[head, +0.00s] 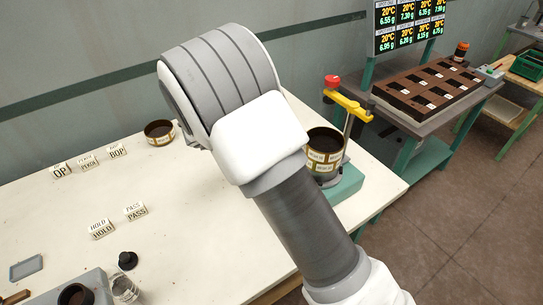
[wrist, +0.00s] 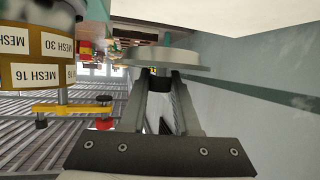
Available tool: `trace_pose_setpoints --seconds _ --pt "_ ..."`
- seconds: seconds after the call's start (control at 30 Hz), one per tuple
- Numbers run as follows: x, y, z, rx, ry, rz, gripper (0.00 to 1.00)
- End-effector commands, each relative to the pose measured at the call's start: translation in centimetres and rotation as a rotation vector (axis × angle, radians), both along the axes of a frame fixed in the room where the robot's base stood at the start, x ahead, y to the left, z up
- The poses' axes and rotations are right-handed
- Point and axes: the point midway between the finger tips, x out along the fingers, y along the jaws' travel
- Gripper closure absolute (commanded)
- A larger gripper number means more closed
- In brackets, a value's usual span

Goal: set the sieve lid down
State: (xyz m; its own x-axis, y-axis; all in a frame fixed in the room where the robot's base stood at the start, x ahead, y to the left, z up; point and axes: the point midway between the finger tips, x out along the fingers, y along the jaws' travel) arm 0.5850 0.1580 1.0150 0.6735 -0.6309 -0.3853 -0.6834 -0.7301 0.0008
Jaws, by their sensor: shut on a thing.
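In the wrist view, my gripper (wrist: 160,82) is shut on the small dark knob of the sieve lid (wrist: 175,56), a flat grey disc held clear of the sieves. The arm hides the gripper and lid in the head view. The sieve stack (head: 325,158) stands on a green shaker base (head: 345,183) at the table's right end. Its open top shows dark material. In the wrist view, the stack (wrist: 35,45) is upside down at upper left, labelled MESH 30 and MESH 16. A yellow clamp arm (head: 348,104) with a red knob is above it.
A round brass-coloured pan (head: 159,133) with dark contents sits at the table's back edge. White label blocks (head: 89,162) stand left, with HOLD and PASS blocks (head: 135,211) nearer. A clear jar (head: 124,288) is at front left. The white table (head: 190,205) is mostly clear mid-left.

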Motion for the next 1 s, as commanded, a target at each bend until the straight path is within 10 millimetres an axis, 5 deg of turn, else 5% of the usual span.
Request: trace_pose_setpoints --seconds 0.5,1.0 --pt "-0.5 1.0 -7.1 -0.002 -0.001 -0.028 1.0" --pt "-0.5 1.0 -11.4 0.001 -0.002 -0.028 1.0"
